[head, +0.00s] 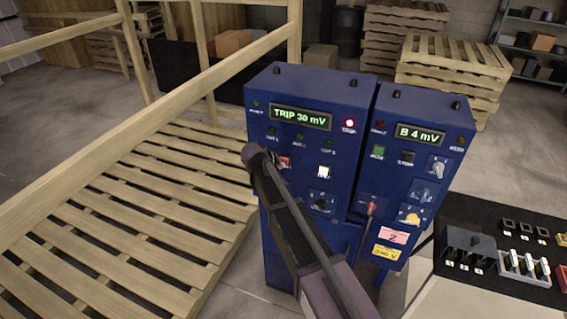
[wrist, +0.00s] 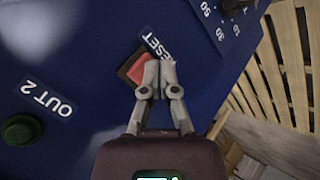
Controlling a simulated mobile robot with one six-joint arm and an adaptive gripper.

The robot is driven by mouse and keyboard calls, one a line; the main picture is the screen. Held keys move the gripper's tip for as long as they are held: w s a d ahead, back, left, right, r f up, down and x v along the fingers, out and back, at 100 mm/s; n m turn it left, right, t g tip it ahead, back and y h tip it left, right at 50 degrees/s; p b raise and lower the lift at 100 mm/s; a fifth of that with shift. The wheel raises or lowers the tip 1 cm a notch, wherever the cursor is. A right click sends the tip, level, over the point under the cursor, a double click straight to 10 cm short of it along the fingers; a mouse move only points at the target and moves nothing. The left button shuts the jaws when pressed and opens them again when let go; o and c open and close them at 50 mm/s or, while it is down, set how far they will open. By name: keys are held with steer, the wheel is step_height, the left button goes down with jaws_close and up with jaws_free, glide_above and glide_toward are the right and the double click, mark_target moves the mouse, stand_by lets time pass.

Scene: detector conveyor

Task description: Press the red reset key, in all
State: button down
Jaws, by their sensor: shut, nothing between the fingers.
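The red reset key (wrist: 138,72) sits in a dark square frame on the blue panel, beside the white RESET label, in the wrist view. In the head view the key (head: 286,162) shows just right of my gripper, on the left part of the blue cabinet. My gripper (wrist: 160,66) is shut and empty, its fingertips at the key's right edge and covering part of it. I cannot tell whether they touch it. In the head view my gripper (head: 256,156) reaches up in front of the cabinet. The display (head: 300,118) reads TRIP 30 mV, and a red lamp (head: 349,124) beside it is lit.
A white key (head: 324,171) and a dark knob (head: 322,201) are near the red key. A second blue unit (head: 398,108) reading B 4 mV stands at right. A slatted wooden conveyor (head: 150,200) with rails lies left. A switch box (head: 470,248) is at lower right.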

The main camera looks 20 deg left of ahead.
steer(key=shift+w, duration=0.45)
stand_by(0.6)
steer(key=shift+s, duration=0.2)
stand_by(0.3)
steer(key=shift+s, duration=0.75)
steer(key=shift+s+a, duration=0.2)
steer(key=shift+s, duration=2.3)
steer(key=d+f+m+g+b, duration=0.2)
steer(key=d+f+m+g, duration=0.15)
steer(key=d, duration=1.25)
steer(key=s+d+f+m+g+b, duration=0.1)
steer(key=s+d+f, duration=0.1)
steer(key=s+d, duration=0.3)
steer(key=s+d+f+m+g+y+b, duration=0.1)
steer(key=s+d, duration=0.3)
steer(key=d, duration=0.9)
steer(key=s+d+f+m+g+y+b, duration=0.1)
steer(key=s+d+f+m+g, duration=0.2)
steer(key=d, duration=0.7)
steer(key=s+f, duration=0.1)
steer(key=s, duration=0.1)
steer(key=shift+s, duration=0.35)
